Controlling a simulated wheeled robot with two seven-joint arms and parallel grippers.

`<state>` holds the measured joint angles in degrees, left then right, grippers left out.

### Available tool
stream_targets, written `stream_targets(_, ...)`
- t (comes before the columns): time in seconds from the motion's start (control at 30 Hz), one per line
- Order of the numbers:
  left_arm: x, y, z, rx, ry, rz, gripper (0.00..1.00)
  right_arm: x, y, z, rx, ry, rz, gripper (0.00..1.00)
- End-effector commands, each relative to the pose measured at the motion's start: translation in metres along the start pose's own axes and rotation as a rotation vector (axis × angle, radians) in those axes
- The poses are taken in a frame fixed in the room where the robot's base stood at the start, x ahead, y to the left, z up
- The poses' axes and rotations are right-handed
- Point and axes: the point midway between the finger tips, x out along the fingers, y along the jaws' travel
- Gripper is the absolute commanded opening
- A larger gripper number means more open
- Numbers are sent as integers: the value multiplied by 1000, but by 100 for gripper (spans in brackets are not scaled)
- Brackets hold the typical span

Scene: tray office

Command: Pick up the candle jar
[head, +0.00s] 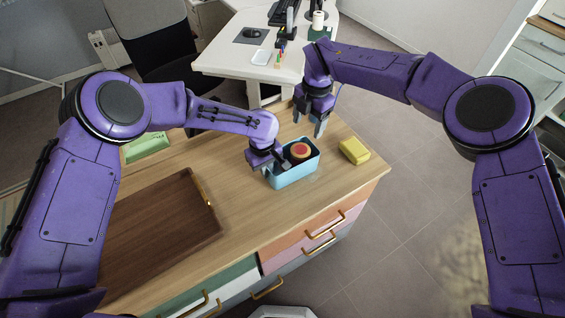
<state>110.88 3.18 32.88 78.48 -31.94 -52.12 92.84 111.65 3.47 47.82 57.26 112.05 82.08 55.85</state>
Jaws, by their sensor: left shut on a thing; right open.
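A round jar with a red top and a pale rim, which I take to be the candle jar (300,151), is at the light-blue open bin (293,178) on the wooden counter. My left gripper (287,160) reaches over the bin's left side and is shut on the jar. Its fingertips and the jar's lower part are partly hidden by the gripper and the bin wall. I cannot tell whether the jar touches the bin's floor. My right gripper (308,122) is open and empty, pointing down above the counter's far edge, behind the bin.
A yellow block (355,151) lies right of the bin near the counter's right edge. A brown wooden tray (160,235) is at the left, and a green box (146,147) is behind it. A white desk (245,62) and a dark chair (160,45) stand beyond.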

Motion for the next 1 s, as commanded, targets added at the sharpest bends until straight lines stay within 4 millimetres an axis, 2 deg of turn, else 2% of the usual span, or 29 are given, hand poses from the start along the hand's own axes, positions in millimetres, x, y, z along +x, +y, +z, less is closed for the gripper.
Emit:
stream_targets(0.4, 0, 0, 0, 0, 0, 1, 0, -20, -6, -2, -1335, -15, 88, 70)
stream_targets(0.6, 0, 0, 0, 0, 0, 1, 0, -19, -6, -6, -1876, -48, 83, 70)
stream_targets(0.7, 0, 0, 0, 0, 0, 1, 0, -19, -6, -5, -2026, -58, 78, 70)
stream_targets(0.83, 0, 0, 0, 0, 0, 1, 0, -13, -5, -6, -2108, -60, 77, 70)
stream_targets(1.0, 0, 0, 0, 0, 0, 1, 0, 22, -3, -7, -2116, -58, 76, 70)
